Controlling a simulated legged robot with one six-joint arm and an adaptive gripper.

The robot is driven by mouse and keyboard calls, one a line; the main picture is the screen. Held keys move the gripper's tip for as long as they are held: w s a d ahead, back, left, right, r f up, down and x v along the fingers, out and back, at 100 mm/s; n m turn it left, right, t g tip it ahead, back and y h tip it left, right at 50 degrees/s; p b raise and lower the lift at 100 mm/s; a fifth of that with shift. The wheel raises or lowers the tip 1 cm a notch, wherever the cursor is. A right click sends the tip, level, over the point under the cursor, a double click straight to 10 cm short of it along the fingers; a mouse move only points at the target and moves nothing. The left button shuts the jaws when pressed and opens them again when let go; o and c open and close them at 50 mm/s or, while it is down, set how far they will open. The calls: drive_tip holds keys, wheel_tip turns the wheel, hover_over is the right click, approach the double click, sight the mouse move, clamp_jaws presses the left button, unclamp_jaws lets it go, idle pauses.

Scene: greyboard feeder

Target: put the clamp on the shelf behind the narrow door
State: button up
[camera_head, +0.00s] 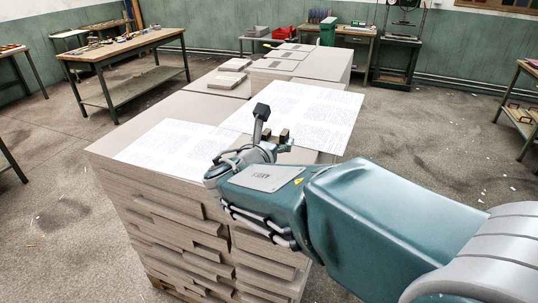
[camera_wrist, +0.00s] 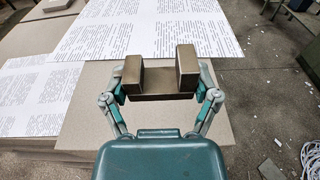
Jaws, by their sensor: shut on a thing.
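The clamp (camera_wrist: 186,68) is a brown, U-shaped block with two upright jaws joined by a low bar. My gripper (camera_wrist: 161,88) is shut on it, with one finger at each side, in the wrist view. In the head view the clamp (camera_head: 284,134) shows small beyond the end of my arm, above the board stack and printed sheets. My gripper (camera_head: 268,148) is partly hidden there by my own wrist. Neither view shows a narrow door or a shelf behind one.
A long stack of greyboard (camera_head: 165,205) fills the middle, with printed sheets (camera_head: 300,105) on top. A workbench (camera_head: 120,48) stands at the left, another bench (camera_head: 526,110) at the right edge. A green bin (camera_head: 327,32) stands at the back. Open floor (camera_head: 440,140) lies right of the stack.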

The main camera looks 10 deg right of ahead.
drive_tip(key=w+a+f, duration=0.2)
drive_tip(key=shift+a+f, duration=0.25)
drive_tip(key=shift+a, duration=0.1)
drive_tip(key=f, duration=0.1)
drive_tip(key=d+f, duration=0.1)
drive_tip(key=f, duration=0.1)
drive_tip(key=shift+w, duration=0.15)
drive_tip(key=shift+d+f, duration=0.15)
drive_tip(key=shift+d, duration=0.05)
drive_tip(key=shift+a+f, duration=0.1)
drive_tip(key=shift+a, duration=0.1)
drive_tip(key=o, duration=1)
drive_tip(key=shift+a, duration=0.2)
drive_tip(key=shift+o, duration=0.8)
drive_tip(key=shift+a, duration=0.15)
drive_tip(key=shift+d, duration=0.35)
